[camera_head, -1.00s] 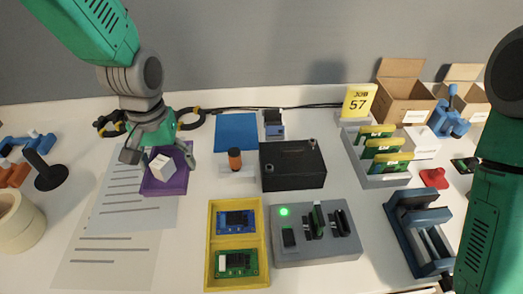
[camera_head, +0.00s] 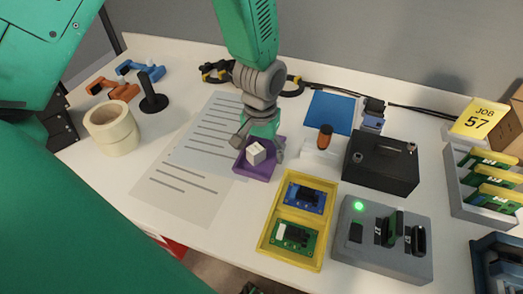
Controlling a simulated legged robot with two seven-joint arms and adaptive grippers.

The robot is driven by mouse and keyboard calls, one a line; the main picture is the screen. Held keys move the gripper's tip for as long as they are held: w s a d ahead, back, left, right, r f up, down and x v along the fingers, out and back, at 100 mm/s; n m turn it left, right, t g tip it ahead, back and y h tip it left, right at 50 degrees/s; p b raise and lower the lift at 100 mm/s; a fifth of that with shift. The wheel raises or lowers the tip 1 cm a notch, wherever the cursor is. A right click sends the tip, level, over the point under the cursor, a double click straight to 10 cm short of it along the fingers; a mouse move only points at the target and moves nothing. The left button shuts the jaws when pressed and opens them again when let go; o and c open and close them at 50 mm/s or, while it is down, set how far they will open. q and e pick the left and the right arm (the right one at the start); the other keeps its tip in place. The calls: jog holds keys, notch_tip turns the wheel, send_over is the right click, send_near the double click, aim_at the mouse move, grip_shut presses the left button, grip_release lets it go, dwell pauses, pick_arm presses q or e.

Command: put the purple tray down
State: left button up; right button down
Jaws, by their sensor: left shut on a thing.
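The purple tray (camera_head: 258,171) is in the middle of the head view, with a small white cube (camera_head: 256,152) in it. It is at the right edge of the printed sheets, left of the yellow tray. My left gripper (camera_head: 258,153) comes down from above and is shut on the purple tray, with its fingers at the left and right sides. I cannot tell whether the tray's underside touches the table. My right gripper is not in view.
Printed sheets (camera_head: 180,180) lie to the left. A yellow tray (camera_head: 263,240) with two circuit boards, a grey fixture (camera_head: 378,262) with a green light, and a black box (camera_head: 385,170) stand to the right. Tape rolls (camera_head: 112,130) are at the far left.

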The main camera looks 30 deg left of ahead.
pick_arm(q)
jog(key=o, duration=1.3)
jog(key=shift+c, duration=0.2)
jog(key=shift+r, duration=0.1)
